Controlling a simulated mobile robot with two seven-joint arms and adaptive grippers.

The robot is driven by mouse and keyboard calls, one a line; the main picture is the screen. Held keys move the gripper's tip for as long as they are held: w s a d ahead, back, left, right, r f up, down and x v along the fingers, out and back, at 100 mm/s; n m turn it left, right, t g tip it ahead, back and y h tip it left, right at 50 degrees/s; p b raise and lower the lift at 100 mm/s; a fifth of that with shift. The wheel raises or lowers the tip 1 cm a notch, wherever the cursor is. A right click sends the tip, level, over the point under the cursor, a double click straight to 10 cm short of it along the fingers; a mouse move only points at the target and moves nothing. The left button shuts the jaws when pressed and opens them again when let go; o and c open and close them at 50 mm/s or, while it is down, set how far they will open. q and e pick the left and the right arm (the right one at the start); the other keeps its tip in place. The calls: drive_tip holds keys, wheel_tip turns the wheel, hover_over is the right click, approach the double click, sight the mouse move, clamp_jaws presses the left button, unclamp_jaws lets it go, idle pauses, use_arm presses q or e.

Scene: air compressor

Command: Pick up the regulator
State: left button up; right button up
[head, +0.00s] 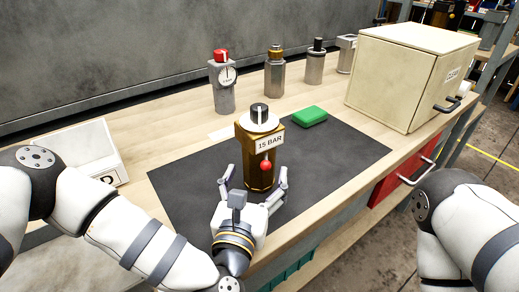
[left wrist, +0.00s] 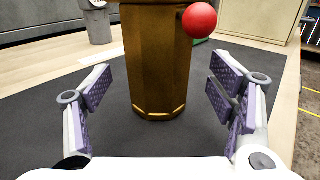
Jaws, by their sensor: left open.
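A brass, many-sided body labelled "15 BAR" (head: 257,160) stands upright on the dark mat, with a white collar, dark top knob and red ball on its front. My left gripper (head: 252,184) is open in front of it, fingers spread to either side of its lower part. In the left wrist view the brass body (left wrist: 156,65) stands between and just beyond the open fingers (left wrist: 162,95), with gaps on both sides; its top is cut off. A grey unit with a round gauge and red cap (head: 223,82) stands farther back. My right gripper is out of view.
The dark mat (head: 335,152) has a green block (head: 310,116) behind the brass body. Several metal fittings, including one with a brass top (head: 274,72), line the back. A cream cabinet (head: 405,80) stands at right, a white "D" holder (head: 85,150) at left.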

sight(257, 157)
use_arm(q)
drive_tip(key=x, duration=0.4)
drive_tip(key=shift+w+r, duration=0.1)
drive_tip(key=shift+w, duration=0.1)
drive_tip(key=c, duration=1.6)
clamp_jaws()
drive_tip(key=shift+r, duration=0.6)
drive_tip(key=r, duration=0.3)
drive_tip(key=shift+s+p, duration=0.2)
drive_tip(key=shift+p, duration=0.15)
drive_tip(key=s+r, duration=0.1)
drive_tip(key=r, duration=0.1)
drive_tip(key=s+d+r, duration=0.1)
drive_tip(key=s+r, duration=0.1)
drive_tip(key=s+r+p, duration=0.1)
drive_tip(key=s+r, duration=0.1)
drive_tip(key=shift+d, duration=0.4)
drive_tip(key=s+d+r, duration=0.2)
drive_tip(key=s+r, duration=0.1)
drive_tip(key=s, duration=0.5)
drive_tip(key=shift+d+p, duration=0.2)
drive_tip(key=shift+p, duration=0.2)
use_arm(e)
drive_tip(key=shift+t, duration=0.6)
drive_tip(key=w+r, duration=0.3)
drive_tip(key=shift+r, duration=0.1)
